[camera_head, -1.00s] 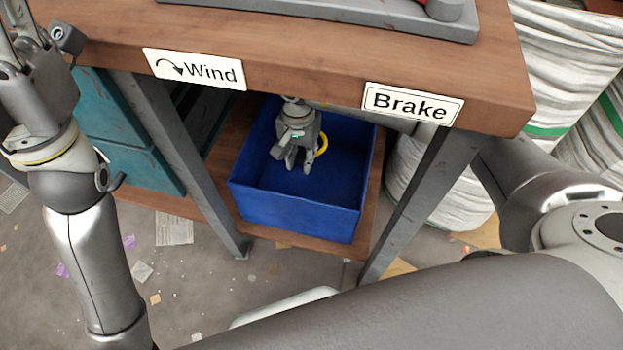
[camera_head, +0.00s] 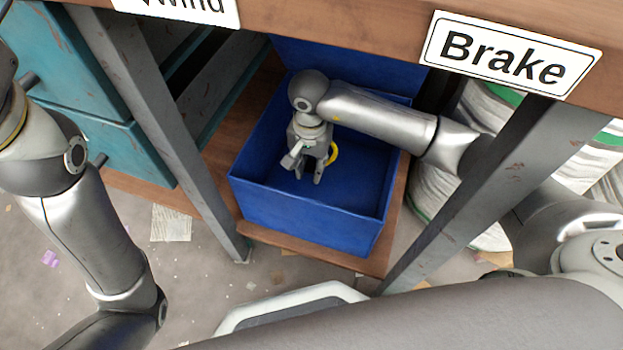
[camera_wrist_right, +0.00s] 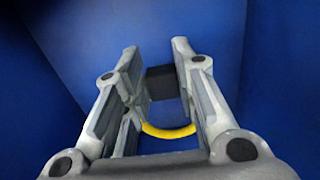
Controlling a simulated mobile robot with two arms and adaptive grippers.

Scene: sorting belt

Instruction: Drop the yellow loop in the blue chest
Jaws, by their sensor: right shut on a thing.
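The blue chest (camera_head: 305,218) stands open on the wooden shelf under the bench, its raised lid (camera_head: 345,68) behind it. My right gripper (camera_head: 308,178) points down inside the chest opening. It is shut on the yellow loop (camera_head: 333,153), which shows at the right side of the fingers. In the right wrist view the yellow loop (camera_wrist_right: 170,132) curves between the two fingers, with a small dark block (camera_wrist_right: 162,83) beyond and blue walls around. Part of the loop is hidden by the fingers. My left arm is at the left edge; its gripper is out of the picture.
The bench edge carries a "Brake" sign (camera_head: 510,54) and a partly cut off "Wind" sign (camera_head: 190,8). Grey bench legs (camera_head: 150,130) stand on both sides of the chest. Teal drawers (camera_head: 120,145) are at the left. White sacks (camera_head: 470,150) stand at the right.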

